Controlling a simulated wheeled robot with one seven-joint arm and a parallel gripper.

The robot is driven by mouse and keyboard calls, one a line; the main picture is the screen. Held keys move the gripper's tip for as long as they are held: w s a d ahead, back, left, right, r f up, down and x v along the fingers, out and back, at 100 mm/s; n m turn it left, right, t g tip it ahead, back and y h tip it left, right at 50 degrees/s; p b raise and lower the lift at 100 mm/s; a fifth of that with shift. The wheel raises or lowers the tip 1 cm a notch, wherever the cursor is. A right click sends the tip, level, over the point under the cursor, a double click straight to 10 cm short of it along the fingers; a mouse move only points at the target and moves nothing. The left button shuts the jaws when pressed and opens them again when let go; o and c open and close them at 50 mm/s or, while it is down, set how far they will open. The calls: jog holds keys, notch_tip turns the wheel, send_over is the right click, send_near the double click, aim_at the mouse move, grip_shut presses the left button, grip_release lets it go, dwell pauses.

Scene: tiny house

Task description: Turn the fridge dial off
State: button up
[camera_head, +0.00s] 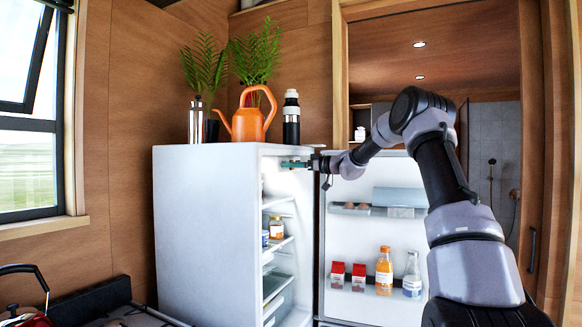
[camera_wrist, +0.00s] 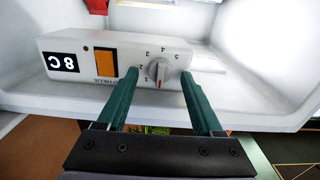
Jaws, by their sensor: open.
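The fridge (camera_head: 205,225) stands with its door (camera_head: 370,270) open. In the wrist view, the white control box (camera_wrist: 205,58) carries a round grey dial (camera_wrist: 158,70) with numbers around it. A red mark on the dial points toward the bottom of the picture, away from the larger numbers. My gripper (camera_head: 297,164) reaches into the top of the fridge opening. In the wrist view, the green fingers of my gripper (camera_wrist: 159,76) are apart, one on each side of the dial. I cannot tell whether either finger touches it. The dial is not discernible in the head view.
The box also has an 8C display (camera_wrist: 62,62) and an orange switch (camera_wrist: 105,63). An orange watering can (camera_head: 247,124) and a dark bottle (camera_head: 291,120) stand on the fridge. Door shelves hold bottles and cartons.

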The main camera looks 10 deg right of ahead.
jog(key=v, duration=1)
jog(key=shift+d, duration=0.15)
